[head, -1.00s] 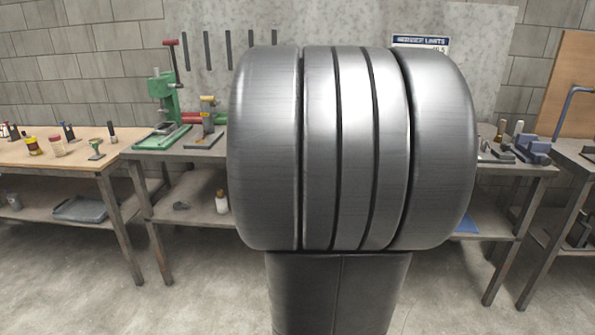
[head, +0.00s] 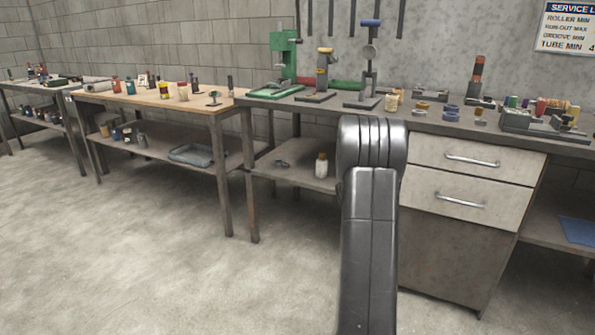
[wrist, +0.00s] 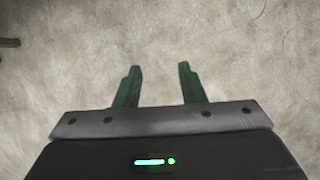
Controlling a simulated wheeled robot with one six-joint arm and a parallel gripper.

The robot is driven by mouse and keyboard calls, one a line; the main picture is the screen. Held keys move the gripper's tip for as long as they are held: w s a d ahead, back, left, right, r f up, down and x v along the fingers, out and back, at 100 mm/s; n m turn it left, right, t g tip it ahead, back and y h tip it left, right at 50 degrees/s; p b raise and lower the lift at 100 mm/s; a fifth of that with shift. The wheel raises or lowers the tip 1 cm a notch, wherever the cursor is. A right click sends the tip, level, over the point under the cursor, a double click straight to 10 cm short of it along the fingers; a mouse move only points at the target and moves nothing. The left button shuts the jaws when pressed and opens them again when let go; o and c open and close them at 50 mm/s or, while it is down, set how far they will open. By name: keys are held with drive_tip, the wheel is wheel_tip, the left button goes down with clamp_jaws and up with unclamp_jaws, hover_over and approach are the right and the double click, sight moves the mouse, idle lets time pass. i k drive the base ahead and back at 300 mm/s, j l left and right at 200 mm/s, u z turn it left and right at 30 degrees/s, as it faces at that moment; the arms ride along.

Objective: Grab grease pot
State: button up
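I cannot tell for sure which container is the grease pot. Another small tan pot (head: 391,102) stands on the grey bench, right of the presses. My gripper (wrist: 158,67) shows in the wrist view with its two green fingers apart. Nothing is between them, only bare concrete floor below. The gripper itself is not visible in the head view, where my dark arm fills the lower middle.
A green press (head: 284,62) and tools crowd the grey bench. Its drawer cabinet (head: 470,175) is behind my arm, to the right. The floor (head: 130,260) at the left is clear.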

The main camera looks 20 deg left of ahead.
sight(322, 165)
drive_tip(key=i+l+u, duration=0.1)
drive_tip(key=i+u, duration=0.35)
drive_tip(key=i+l+u, duration=0.25)
drive_tip(key=u, duration=0.2)
drive_tip(key=i+l, duration=0.6)
drive_tip(key=i, duration=0.15)
